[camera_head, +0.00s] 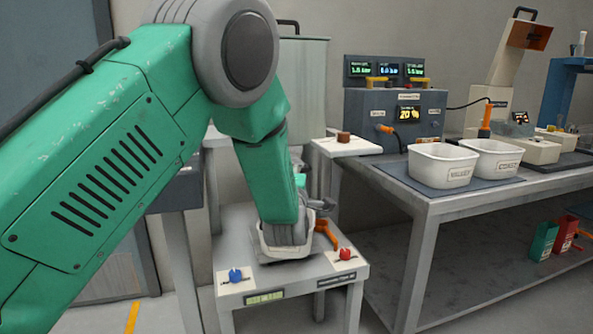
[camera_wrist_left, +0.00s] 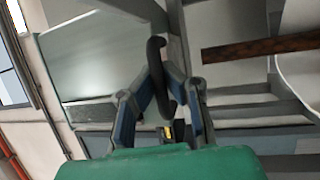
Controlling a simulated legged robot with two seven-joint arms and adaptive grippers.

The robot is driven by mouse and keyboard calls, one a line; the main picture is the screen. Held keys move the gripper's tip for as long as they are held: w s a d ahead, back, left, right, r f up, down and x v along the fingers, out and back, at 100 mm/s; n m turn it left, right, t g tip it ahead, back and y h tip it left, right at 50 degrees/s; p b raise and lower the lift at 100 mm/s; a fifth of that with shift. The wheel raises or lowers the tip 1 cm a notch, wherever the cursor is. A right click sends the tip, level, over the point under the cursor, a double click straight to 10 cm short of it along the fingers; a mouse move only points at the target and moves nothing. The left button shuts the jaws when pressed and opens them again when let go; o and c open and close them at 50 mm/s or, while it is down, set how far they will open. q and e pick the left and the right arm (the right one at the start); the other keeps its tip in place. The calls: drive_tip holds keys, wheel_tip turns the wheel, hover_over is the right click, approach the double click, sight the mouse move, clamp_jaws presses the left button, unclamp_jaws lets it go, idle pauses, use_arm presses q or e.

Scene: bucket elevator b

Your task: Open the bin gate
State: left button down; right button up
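A tall grey-green bin (camera_head: 308,80) stands behind my left arm in the head view, its lower part mostly hidden. In the left wrist view, a pale green panel (camera_wrist_left: 85,62) fills the upper left. A dark curved handle (camera_wrist_left: 157,72) stands in front of my left gripper (camera_wrist_left: 163,70). The two fingers come together on either side of the handle and appear to be shut on it. In the head view, only a small dark part of the left gripper (camera_head: 319,204) shows beyond my forearm. I cannot see the gate plate clearly. My right gripper is not in view.
A low stand (camera_head: 300,277) carries a blue knob (camera_head: 235,275), a red knob (camera_head: 346,254) and a white container (camera_head: 270,246). An orange lever (camera_head: 326,234) is beside the container. The right bench (camera_head: 428,187) holds two white tubs (camera_head: 442,166) and a control box (camera_head: 385,110).

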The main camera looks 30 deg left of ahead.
use_arm(q)
drive_tip(key=c, duration=1.8)
unclamp_jaws()
drive_tip(key=shift+f, duration=0.2)
drive_tip(key=shift+o, duration=1)
drive_tip(key=v, duration=1.2)
drive_tip(key=shift+a+f, duration=0.1)
